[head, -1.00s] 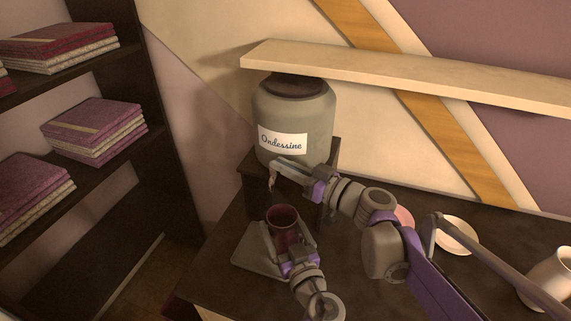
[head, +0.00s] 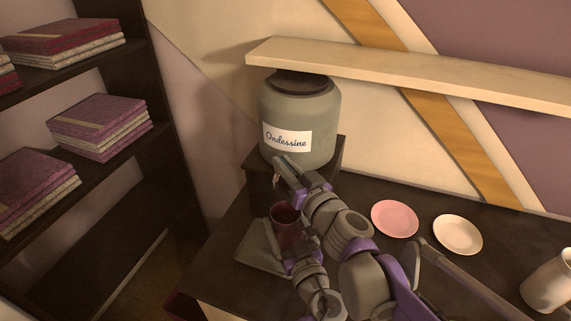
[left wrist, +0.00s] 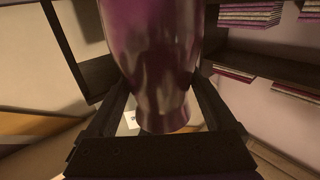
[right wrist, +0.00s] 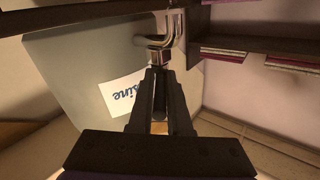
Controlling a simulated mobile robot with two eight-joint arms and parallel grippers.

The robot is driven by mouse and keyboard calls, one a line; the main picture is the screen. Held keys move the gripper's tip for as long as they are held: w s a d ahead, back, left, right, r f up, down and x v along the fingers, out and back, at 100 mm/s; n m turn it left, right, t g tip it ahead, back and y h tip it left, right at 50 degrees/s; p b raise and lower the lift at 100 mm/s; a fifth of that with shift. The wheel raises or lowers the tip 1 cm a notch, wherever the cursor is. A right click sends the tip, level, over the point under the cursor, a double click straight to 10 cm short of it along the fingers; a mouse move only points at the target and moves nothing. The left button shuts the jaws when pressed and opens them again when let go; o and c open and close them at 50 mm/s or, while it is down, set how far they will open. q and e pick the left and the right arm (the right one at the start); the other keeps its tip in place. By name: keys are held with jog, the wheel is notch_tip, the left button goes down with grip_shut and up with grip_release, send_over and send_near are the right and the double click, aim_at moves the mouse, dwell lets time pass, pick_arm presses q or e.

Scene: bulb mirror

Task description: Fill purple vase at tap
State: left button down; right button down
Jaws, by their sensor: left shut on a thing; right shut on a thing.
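The purple vase (head: 286,216), dark and glossy with an open mouth, stands upright below the tap in the head view. My left gripper (head: 287,240) is shut around its side. The vase fills the middle of the left wrist view (left wrist: 155,50) between the two fingers. The small metal tap (head: 275,182) sticks out from the low front of the large grey-green jar (head: 299,100) labelled "Ondessine". My right gripper (head: 284,168) is shut on the tap, above the vase; the right wrist view shows its fingertips meeting at the shiny tap (right wrist: 160,45). Any water is not visible.
The jar stands on a dark raised stand (head: 333,152) under a pale wall shelf (head: 400,76). A pink plate (head: 395,218), a cream plate (head: 458,235) and a white jug (head: 548,283) are at right. Bookshelves (head: 100,75) stand at left.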

jog(key=c, duration=0.9)
grip_release()
jog(key=shift+a, duration=0.1)
jog(key=v, duration=1.2)
